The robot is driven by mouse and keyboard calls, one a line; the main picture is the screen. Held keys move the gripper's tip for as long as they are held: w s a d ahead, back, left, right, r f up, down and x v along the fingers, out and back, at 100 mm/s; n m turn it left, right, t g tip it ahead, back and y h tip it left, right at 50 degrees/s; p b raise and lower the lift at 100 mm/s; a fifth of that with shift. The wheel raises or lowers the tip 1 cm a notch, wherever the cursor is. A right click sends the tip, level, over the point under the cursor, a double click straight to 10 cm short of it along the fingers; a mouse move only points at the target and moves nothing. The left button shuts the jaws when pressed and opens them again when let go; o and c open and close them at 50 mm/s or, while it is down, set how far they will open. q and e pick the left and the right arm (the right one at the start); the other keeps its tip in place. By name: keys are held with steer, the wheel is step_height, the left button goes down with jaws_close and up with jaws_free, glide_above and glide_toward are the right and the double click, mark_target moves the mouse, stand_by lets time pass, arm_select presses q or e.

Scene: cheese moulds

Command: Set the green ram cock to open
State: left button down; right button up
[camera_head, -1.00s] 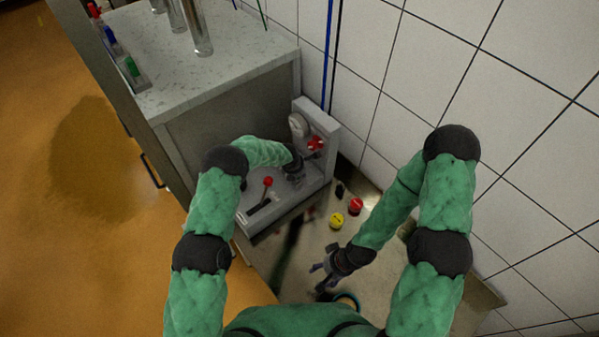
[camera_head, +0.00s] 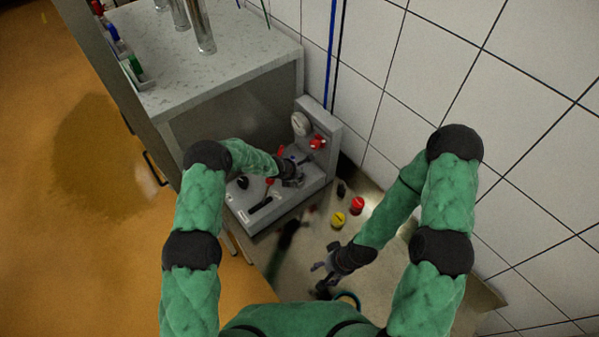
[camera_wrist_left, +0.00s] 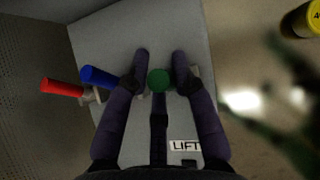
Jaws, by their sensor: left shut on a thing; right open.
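The green ram cock (camera_wrist_left: 159,79) shows as a round green end between the two fingers of my left gripper (camera_wrist_left: 160,56) in the left wrist view. That gripper is shut on it. The cock's body is mostly hidden by the fingers, so I cannot tell its setting. In the head view, my left gripper (camera_head: 293,180) is over the grey panel (camera_head: 318,184), and the green cock is hidden there. A blue handle (camera_wrist_left: 97,76) and a red handle (camera_wrist_left: 62,87) are to its left in the wrist view. My right gripper (camera_head: 324,270) is open and empty over the metal table.
The panel carries a round gauge (camera_head: 301,123), a red valve knob (camera_head: 317,142), a black knob (camera_head: 242,182) and a slotted lever. A LIFT label (camera_wrist_left: 186,146) is near my left fingers. A yellow object (camera_head: 338,219) and a red one (camera_head: 356,205) are on the table (camera_head: 390,280).

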arm_select(q)
steer(key=c, duration=1)
jaws_free()
steer(key=shift+r, duration=0.1)
steer(key=v, duration=1.1)
steer(key=shift+s+a+r, duration=0.15)
steer(key=shift+s+r, duration=0.05)
steer(key=shift+r, duration=0.1)
